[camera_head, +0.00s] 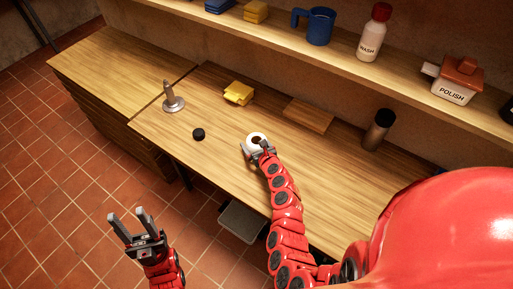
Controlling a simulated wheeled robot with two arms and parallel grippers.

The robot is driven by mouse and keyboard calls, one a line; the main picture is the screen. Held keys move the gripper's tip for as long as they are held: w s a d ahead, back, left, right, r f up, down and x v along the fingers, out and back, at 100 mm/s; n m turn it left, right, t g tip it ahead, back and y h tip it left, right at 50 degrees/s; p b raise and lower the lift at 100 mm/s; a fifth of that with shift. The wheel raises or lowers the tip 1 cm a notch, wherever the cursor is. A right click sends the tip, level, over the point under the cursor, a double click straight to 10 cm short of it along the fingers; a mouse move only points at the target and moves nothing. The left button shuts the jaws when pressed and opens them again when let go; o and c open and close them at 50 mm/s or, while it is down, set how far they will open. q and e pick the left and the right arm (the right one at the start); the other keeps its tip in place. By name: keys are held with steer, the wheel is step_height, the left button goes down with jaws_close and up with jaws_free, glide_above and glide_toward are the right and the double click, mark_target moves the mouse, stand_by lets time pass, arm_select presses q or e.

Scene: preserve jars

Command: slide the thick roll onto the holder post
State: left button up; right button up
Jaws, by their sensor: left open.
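The thick roll (254,137), white with a dark centre hole, is on or just above the wooden worktop. My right gripper (259,149) is at its near side, touching or almost touching it; the fingers are too small and hidden to tell whether they grip it. The holder post (170,94), a grey upright peg on a round base, stands bare on the worktop to the left. My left gripper (129,224) is open and empty, low at the left over the floor, in front of the worktop and away from the roll and post.
A black puck-like piece (198,134) lies between post and roll. Yellow sponges (239,93), a wooden board (309,115) and a dark bottle (378,130) are further back. A shelf (290,40) holds a blue mug, wash bottle and polish container. Bare worktop lies around the post.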

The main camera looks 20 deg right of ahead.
mark_target(254, 138)
steer(key=shift+c, duration=0.7)
steer(key=shift+r, duration=0.6)
step_height(254, 138, up, 2)
steer(key=shift+r, duration=0.2)
steer(key=s+b, duration=0.1)
steer(key=s, duration=0.4)
steer(key=s+b, duration=0.1)
steer(key=s, duration=0.4)
steer(key=s+r+b, duration=0.1)
steer(key=s, duration=0.4)
steer(key=shift+a+r, duration=0.1)
steer(key=shift+a, duration=0.05)
steer(key=shift+s+r, duration=0.1)
steer(key=shift+s, duration=0.4)
